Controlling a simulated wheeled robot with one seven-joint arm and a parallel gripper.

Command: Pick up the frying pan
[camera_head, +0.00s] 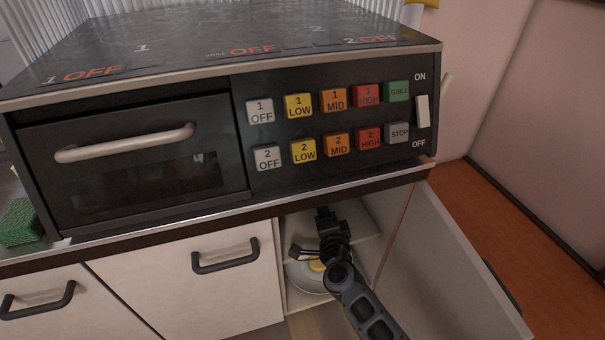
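My gripper (303,251) is inside the open lower cabinet, at the end of my dark arm that reaches in from the lower right. It is small and dark in this view, so I cannot tell whether its fingers are open or shut. Just below and behind it, a round pale grey dish-like thing (305,281) with a yellow patch in it sits low in the cabinet. My arm covers its right part. I cannot tell whether it is the frying pan, or whether my gripper touches it. No other pan shows.
The cabinet door (440,265) stands open to the right of my arm. A closed drawer front (190,285) is on the left. Above are the countertop edge and a black oven (130,165) with coloured buttons. A green sponge (20,222) lies at the far left.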

